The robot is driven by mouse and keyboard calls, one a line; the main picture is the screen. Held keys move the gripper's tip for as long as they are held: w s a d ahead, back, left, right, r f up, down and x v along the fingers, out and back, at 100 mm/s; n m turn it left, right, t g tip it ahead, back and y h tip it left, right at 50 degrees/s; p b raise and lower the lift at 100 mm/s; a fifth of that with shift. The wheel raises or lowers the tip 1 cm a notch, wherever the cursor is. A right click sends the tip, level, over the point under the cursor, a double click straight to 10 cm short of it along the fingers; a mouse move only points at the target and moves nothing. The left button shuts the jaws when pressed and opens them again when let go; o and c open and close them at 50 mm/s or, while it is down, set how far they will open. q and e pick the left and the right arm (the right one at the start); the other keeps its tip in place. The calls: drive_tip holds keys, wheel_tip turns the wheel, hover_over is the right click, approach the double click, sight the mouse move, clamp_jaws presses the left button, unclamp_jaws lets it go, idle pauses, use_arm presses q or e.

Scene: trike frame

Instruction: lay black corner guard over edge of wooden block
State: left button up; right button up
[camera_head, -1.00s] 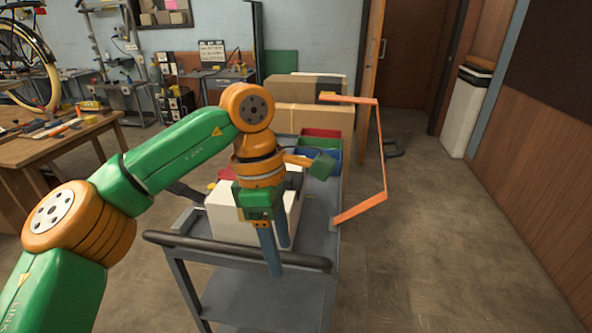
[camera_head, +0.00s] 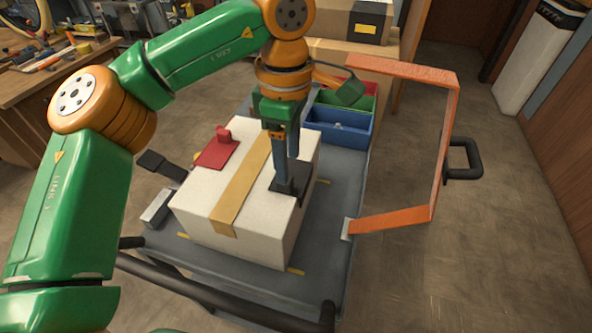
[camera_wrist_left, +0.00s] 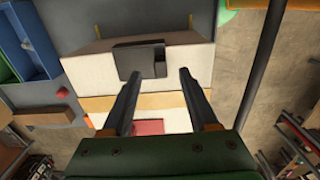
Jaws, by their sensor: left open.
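The pale block (camera_head: 200,205) has a tan band across its top and sits on the grey cart. The black corner guard (camera_head: 288,190) is at the block's right top edge. In the left wrist view the guard (camera_wrist_left: 138,56) appears to lie across that edge, with a small raised tab on it. My left gripper (camera_head: 287,176) points down at the guard, open. In the left wrist view its two fingers (camera_wrist_left: 160,76) are spread, with the tab between their tips; contact is unclear. My fingers partly hide the guard in the head view. My right gripper is not in view.
A red piece (camera_head: 217,150) with an upright knob lies on the block's top left. Red, green and blue bins (camera_head: 338,130) stand behind the block. An orange frame (camera_head: 440,140) stands up at the cart's right side. A black handle bar (camera_head: 215,297) runs along the front.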

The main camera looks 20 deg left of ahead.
use_arm(q)
wheel_tip(320, 180, down, 5)
drive_tip(key=shift+r, duration=0.2)
clamp_jaws()
drive_tip(key=shift+r, duration=0.1)
